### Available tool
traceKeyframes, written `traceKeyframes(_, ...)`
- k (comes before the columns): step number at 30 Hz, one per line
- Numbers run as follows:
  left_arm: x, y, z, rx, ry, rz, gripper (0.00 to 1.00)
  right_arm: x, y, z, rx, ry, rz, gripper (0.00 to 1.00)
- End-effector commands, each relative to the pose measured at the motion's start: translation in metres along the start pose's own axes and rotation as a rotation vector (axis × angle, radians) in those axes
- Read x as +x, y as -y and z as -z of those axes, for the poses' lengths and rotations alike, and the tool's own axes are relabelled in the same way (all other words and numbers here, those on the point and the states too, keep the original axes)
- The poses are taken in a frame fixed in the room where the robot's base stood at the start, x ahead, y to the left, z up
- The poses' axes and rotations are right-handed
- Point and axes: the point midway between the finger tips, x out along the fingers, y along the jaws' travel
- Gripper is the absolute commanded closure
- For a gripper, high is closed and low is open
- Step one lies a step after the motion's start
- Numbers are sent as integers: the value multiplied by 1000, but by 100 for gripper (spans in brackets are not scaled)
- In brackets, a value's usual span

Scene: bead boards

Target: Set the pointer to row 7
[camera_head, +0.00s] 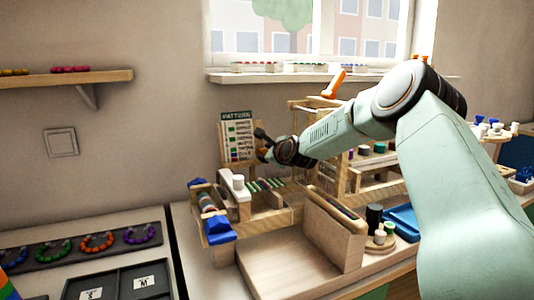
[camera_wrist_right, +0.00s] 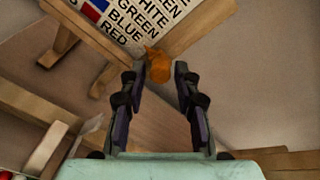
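The pattern board (camera_head: 238,140) stands upright at the back of the table, with a column of colour words and coloured swatches. Part of its list shows in the right wrist view (camera_wrist_right: 150,12), upside at an angle, with GREEN, BLUE and RED legible. The orange pointer (camera_wrist_right: 158,68) is at the board's edge, between my right fingertips. My right gripper (camera_wrist_right: 160,75) is open around it, with narrow gaps seeming to show beside the pointer. In the head view my right gripper (camera_head: 262,145) is at the board's right edge. The pointer's exact row is unclear. My left gripper is out of view.
A wooden bead rack (camera_head: 265,213) stands below the board, with a wooden tray (camera_head: 290,268) in front. A blue tray (camera_head: 403,222) lies to the right. A dark board with bead rings (camera_head: 75,258) lies at left. Wooden frame bars surround the gripper in the wrist view.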

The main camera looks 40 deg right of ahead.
Motion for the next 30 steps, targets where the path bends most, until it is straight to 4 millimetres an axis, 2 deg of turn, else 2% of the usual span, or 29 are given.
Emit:
traceKeyframes(5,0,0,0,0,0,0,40,-4,1,0,3,1,2,68)
traceKeyframes(21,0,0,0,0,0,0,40,-58,1,-1,8,2,3,68)
traceKeyframes(30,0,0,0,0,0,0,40,-74,0,-1,2,1,1,68)
